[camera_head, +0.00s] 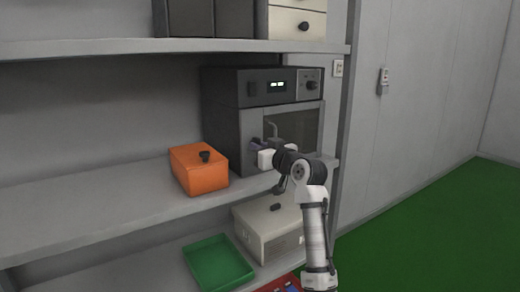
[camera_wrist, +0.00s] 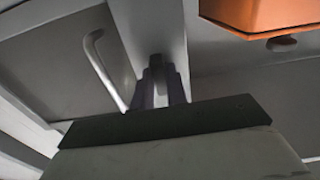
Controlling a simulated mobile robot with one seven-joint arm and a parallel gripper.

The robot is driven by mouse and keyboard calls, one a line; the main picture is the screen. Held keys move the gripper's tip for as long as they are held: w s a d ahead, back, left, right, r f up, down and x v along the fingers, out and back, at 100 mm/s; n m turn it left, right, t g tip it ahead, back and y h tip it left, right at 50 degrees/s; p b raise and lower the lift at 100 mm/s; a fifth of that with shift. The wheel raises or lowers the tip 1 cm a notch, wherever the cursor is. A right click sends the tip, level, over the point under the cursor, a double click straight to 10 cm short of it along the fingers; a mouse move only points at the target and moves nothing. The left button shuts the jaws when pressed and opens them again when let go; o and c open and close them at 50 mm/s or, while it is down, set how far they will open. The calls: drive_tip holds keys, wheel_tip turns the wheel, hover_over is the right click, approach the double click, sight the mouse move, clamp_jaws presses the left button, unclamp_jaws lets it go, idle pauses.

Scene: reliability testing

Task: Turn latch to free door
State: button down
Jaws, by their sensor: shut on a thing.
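A dark grey chamber (camera_head: 222,125) with a lit display stands on the middle shelf. Its windowed door (camera_head: 300,130) faces me and appears closed; the door also shows in the wrist view (camera_wrist: 50,75) with a pale bar handle (camera_wrist: 100,65). My gripper (camera_head: 257,145) is at the left part of the chamber's front, beside the handle. In the wrist view my gripper (camera_wrist: 160,92) has its fingers close together around a small dark latch (camera_wrist: 156,62). It is shut on the latch, which the fingers partly hide. The latch is hidden in the head view.
An orange box (camera_head: 197,178) with a black knob sits left of the chamber and appears in the wrist view (camera_wrist: 265,14). A pale box (camera_head: 265,240) and a green tray (camera_head: 218,265) are on the lower shelf. The green floor (camera_head: 430,225) at right is clear.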

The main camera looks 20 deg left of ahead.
drive_tip(key=c, duration=1.4)
unclamp_jaws()
drive_tip(key=b+v, duration=0.2)
drive_tip(key=v, duration=1.1)
drive_tip(key=shift+s+d, duration=0.25)
drive_tip(key=shift+d, duration=0.05)
